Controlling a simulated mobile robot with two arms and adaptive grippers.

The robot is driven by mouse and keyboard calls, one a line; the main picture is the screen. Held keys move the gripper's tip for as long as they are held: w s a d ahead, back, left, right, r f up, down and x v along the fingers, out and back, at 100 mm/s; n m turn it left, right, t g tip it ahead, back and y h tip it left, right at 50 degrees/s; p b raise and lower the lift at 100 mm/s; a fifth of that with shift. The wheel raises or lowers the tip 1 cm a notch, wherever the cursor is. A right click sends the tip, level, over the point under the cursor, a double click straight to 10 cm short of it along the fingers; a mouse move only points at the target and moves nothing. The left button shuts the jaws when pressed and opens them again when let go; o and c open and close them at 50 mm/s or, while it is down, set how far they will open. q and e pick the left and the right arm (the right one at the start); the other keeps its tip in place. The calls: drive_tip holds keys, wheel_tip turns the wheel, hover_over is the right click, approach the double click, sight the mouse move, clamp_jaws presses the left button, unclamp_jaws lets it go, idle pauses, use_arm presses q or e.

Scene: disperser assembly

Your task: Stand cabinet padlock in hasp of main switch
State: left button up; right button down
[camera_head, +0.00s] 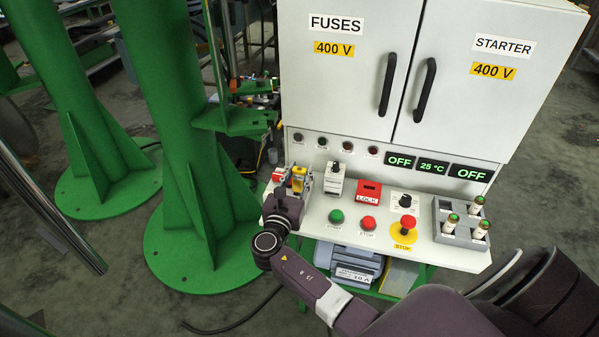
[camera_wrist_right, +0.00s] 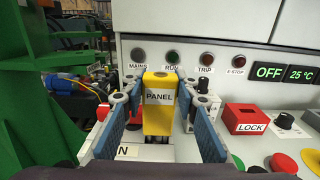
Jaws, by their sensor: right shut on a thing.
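A yellow padlock-like block (camera_wrist_right: 158,105) marked PANEL stands upright between the blue-padded fingers of my right gripper (camera_wrist_right: 160,88), which is shut on it. It also shows in the head view (camera_head: 299,172), at the left end of the panel shelf. Narrow metal parts show under the block in the wrist view. A red part (camera_wrist_right: 103,112), possibly of the main switch, sits just left of the gripper. A white label ending in N (camera_wrist_right: 127,152) lies below it. The hasp is hidden, so I cannot tell whether the block touches it. My left gripper is not in view.
A white switch block (camera_head: 335,178) stands close right of the gripper, then a red LOCK box (camera_head: 368,190). Start and stop buttons and a grey fuse rack (camera_head: 438,220) fill the shelf further right. A green column (camera_head: 185,130) stands to the left.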

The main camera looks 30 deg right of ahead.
drive_tip(key=shift+f+b, duration=0.65)
drive_tip(key=shift+f, duration=0.35)
drive_tip(key=c, duration=1.4)
unclamp_jaws()
drive_tip(key=shift+c, duration=0.2)
drive_tip(key=v, duration=1.2)
drive_tip(key=shift+s, duration=0.1)
